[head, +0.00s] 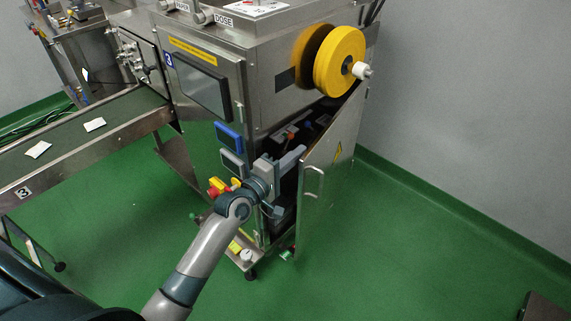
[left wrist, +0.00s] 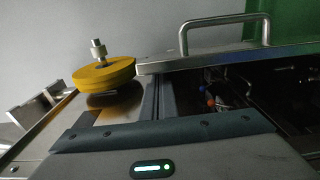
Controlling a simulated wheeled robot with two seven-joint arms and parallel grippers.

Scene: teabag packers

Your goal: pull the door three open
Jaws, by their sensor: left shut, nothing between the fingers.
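Door three (head: 328,165) is a steel panel with a yellow warning triangle on the lower right of the machine marked 3. It stands partly open, with a dark gap along its left edge. Its bar handle (head: 313,183) also shows in the left wrist view (left wrist: 225,22). My left gripper (head: 292,158) is shut and empty. Its fingers are at the gap, beside the door's upper free edge and clear of the handle; I cannot tell whether they touch the door. My right gripper is in neither view.
A yellow roll (head: 340,62) sticks out above the door. Red and blue knobs (left wrist: 210,90) show inside the cabinet. A conveyor (head: 75,148) with white teabags runs to the left.

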